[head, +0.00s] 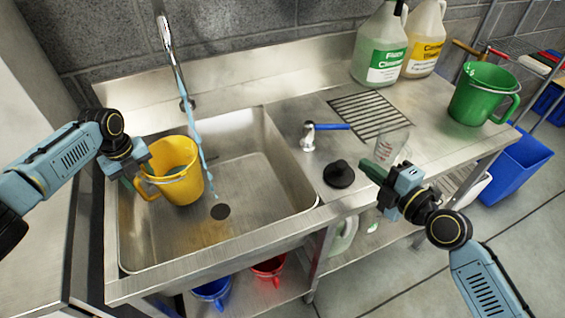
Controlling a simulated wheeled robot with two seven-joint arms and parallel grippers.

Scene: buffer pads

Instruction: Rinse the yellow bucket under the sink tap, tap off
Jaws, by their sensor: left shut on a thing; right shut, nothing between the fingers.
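The yellow bucket (182,172) is in the left part of the steel sink basin (262,185), its open top facing up. My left gripper (138,178) is shut on it at its left, handle side. The tap (172,55) rises behind the basin. A blue stream of water (203,160) runs from it, passing along the bucket's right side and reaching the basin floor near the drain (220,211). A lever with a blue handle (332,127) on a chrome base stands on the counter right of the basin. My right gripper (374,174) is shut and empty above the counter's front edge.
A black knob (339,173) and a clear measuring cup (391,146) are near my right gripper. A green bucket (482,94) and cleaner jugs (381,45) stand farther back. Blue (212,291) and red (268,269) buckets sit on the lower shelf.

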